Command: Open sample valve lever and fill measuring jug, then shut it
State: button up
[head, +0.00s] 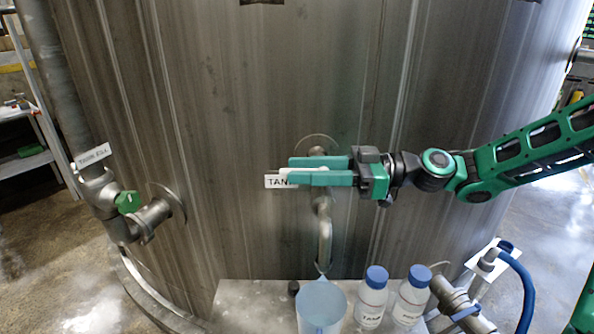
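The sample valve (318,150) sits on the tank wall, with its pipe bending down to a spout (324,240). My gripper (292,170) comes in from the right, its two teal fingers level and close together. A pale lever lies between them and fills the narrow gap; the fingers hide most of it and part of the valve. The measuring jug (321,308) stands under the spout, cut off by the lower edge. A pale blue streak shows between spout and jug, and the jug looks bluish inside; its level is unclear.
Two blue-capped bottles (371,300) (411,298) stand right of the jug on a pale shelf (250,298). A pipe fitting (462,305) and blue hose (524,280) are at lower right. A green-handled valve (128,202) is at left. A label (276,182) is partly covered by my fingers.

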jog(key=shift+a, duration=0.85)
grip_shut()
